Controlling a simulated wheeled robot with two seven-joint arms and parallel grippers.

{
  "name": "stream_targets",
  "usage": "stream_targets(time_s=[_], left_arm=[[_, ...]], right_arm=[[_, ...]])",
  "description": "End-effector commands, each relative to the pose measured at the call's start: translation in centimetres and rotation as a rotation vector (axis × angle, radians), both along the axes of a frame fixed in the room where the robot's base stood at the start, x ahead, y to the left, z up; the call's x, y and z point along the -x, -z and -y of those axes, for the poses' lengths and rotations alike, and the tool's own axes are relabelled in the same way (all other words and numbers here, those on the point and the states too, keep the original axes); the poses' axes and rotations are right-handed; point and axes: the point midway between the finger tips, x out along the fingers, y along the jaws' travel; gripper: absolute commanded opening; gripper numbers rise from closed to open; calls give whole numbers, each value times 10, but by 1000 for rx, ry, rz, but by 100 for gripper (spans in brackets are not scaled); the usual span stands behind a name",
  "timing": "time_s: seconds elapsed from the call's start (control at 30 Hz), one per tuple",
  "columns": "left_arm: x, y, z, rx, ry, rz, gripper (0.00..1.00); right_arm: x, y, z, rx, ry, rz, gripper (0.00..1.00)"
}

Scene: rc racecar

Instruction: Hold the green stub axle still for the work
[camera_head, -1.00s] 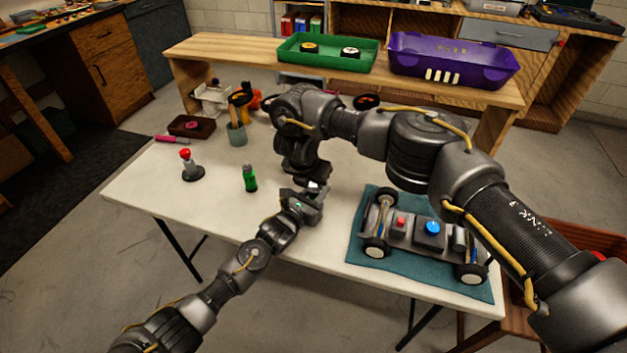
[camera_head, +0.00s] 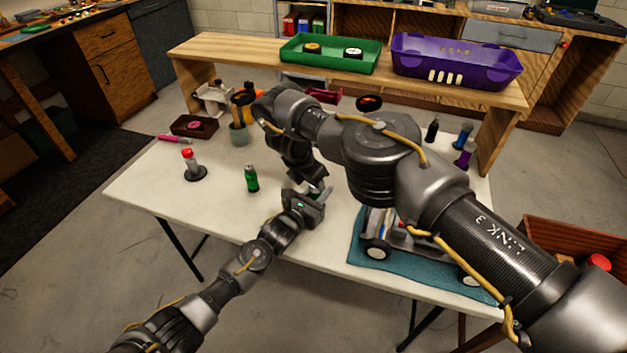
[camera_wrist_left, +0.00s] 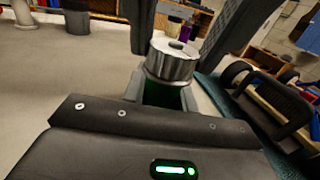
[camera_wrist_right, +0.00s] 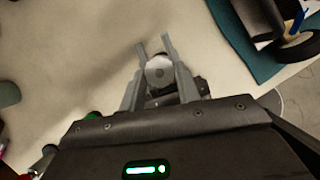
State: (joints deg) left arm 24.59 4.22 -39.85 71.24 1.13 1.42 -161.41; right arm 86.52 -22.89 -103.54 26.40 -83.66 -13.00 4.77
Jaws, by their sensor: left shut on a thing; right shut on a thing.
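My left gripper (camera_head: 313,203) is low over the middle of the table, shut on the green stub axle. In the left wrist view a little of the axle's green (camera_wrist_left: 160,95) shows between the light grey fingers. A silver ridged round part (camera_wrist_left: 172,60) with a hole in its top sits above the green. My right gripper (camera_wrist_right: 155,55) comes down from above, its fingers on either side of this round part, shut on it. The round part's top (camera_wrist_right: 158,70) also shows in the right wrist view. Most of the axle is hidden by the jaws.
The racecar (camera_head: 377,249) stands on a teal mat (camera_head: 400,270) at right, largely behind my right arm. A green bottle (camera_head: 251,179) and a red-topped joystick-like item (camera_head: 190,162) stand at left. Green (camera_head: 328,57) and purple (camera_head: 457,62) trays sit on the back shelf.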

Motion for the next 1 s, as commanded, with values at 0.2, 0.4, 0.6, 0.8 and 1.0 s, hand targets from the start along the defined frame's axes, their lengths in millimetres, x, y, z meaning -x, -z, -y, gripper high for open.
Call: stream_targets(time_s=[0.2, 0.4, 0.6, 0.8, 1.0], left_arm=[[0, -1, 0, 1, 0, 1, 3], [0, 0, 0, 1, 0, 1, 3], [0, 0, 0, 1, 0, 1, 3], [0, 0, 0, 0, 0, 0, 3], [0, 0, 0, 0, 0, 0, 3]], right_arm=[[0, 0, 0, 0, -1, -1, 40], [0, 0, 0, 0, -1, -1, 55], [0, -1, 0, -1, -2, 1, 55], [0, -14, -6, -5, -11, 12, 55], [8, -33, -9, 1, -4, 2, 55]])
